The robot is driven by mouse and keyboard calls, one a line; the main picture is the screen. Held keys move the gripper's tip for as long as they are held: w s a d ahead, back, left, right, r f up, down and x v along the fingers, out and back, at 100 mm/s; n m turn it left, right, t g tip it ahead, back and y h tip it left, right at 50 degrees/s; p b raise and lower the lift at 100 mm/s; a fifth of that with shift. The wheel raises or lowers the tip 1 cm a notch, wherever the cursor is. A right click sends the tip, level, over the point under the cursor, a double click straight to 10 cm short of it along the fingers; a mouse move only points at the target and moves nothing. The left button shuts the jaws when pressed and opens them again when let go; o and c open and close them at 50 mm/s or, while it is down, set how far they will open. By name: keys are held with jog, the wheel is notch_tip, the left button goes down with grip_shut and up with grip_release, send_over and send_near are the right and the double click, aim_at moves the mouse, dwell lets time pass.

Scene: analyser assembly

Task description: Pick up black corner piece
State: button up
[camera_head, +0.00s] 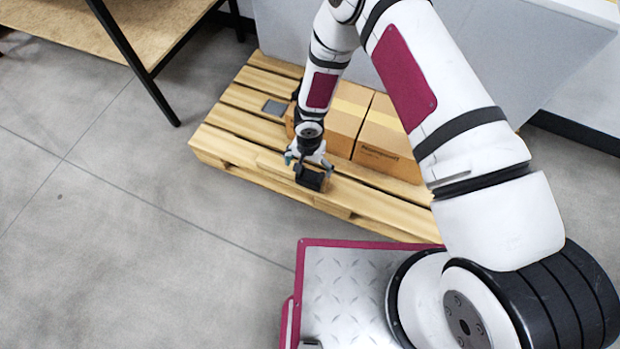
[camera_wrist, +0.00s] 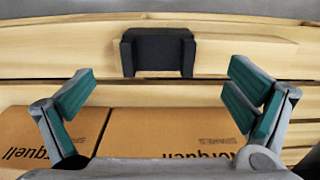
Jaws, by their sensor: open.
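The black corner piece (camera_wrist: 158,52) lies on the front boards of the wooden pallet (camera_wrist: 220,40), in the upper middle of the wrist view. In the head view the black piece (camera_head: 311,179) shows at the pallet's front edge, just below my gripper. My gripper (camera_wrist: 165,95) is open, with its green-padded fingers spread wide to either side. The corner piece lies ahead of the fingertips in the wrist view, and nothing is between the fingers but the view of boards and boxes. In the head view my gripper (camera_head: 305,160) points down over the pallet, partly hiding the piece's upper side.
Cardboard boxes (camera_head: 387,140) stand on the pallet behind and right of my gripper. A dark flat piece (camera_head: 275,108) lies on the pallet's left part. A black-legged table (camera_head: 135,62) is at upper left. The grey floor (camera_head: 120,240) left is clear.

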aim_at(310, 176)
jog(key=shift+w+d+f+b, duration=0.1)
jog(key=shift+f+b, duration=0.55)
jog(key=shift+f, duration=0.9)
jog(key=shift+w+d+f+b, duration=0.1)
jog(key=shift+f+b, duration=0.5)
jog(key=shift+f, duration=0.95)
jog(key=c, duration=1.1)
